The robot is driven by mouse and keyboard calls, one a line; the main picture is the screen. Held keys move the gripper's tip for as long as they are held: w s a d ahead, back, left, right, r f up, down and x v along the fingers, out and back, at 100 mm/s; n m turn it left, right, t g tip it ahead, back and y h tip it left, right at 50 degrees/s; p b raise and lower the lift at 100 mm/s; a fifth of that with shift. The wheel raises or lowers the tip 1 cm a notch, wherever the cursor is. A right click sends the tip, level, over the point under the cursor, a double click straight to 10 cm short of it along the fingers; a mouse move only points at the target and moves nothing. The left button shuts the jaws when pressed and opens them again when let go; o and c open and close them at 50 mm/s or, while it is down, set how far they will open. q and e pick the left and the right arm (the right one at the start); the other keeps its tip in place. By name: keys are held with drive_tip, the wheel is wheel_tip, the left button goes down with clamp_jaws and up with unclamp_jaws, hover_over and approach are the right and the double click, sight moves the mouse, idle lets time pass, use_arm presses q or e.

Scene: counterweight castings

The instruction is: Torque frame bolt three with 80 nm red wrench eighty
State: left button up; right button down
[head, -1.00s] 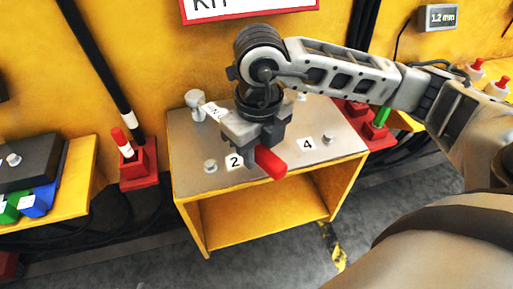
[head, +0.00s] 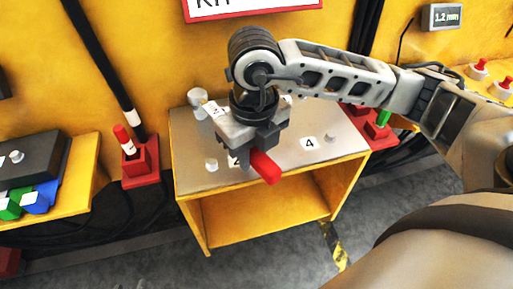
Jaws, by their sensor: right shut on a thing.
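My right gripper (head: 248,135) is shut over the steel top of a yellow stand (head: 183,211). The red handle (head: 265,167) of a wrench sticks out below it, toward the front. A tilted white label (head: 214,109) shows at the gripper's upper left, beside a grey knob-like piece (head: 195,97); I cannot tell whether these belong to the wrench or a bolt. One bolt (head: 211,165) stands at the front left by a partly covered label, another (head: 330,137) by label 4 (head: 309,143). No label 3 is readable. My left gripper is not in view.
A red holder (head: 141,170) with a red-handled tool (head: 123,137) stands left of the stand. A green-handled tool (head: 383,118) is in a red holder at the right. A yellow bench (head: 80,190) with a black case is at far left.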

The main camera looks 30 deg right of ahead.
drive_tip(key=shift+a+m, duration=0.3)
drive_tip(key=shift+a, duration=0.2)
drive_tip(key=shift+a+m, duration=0.5)
drive_tip(key=shift+a, duration=0.35)
drive_tip(key=shift+a, duration=0.2)
idle(0.4)
drive_tip(key=shift+a+m, duration=0.6)
drive_tip(key=shift+a, duration=0.2)
drive_tip(key=shift+a, duration=0.15)
drive_tip(key=shift+a+p, duration=0.1)
drive_tip(key=shift+p, duration=0.2)
drive_tip(key=shift+w+a+r+m, duration=0.15)
drive_tip(key=shift+a+m, duration=0.35)
drive_tip(key=shift+a, duration=0.45)
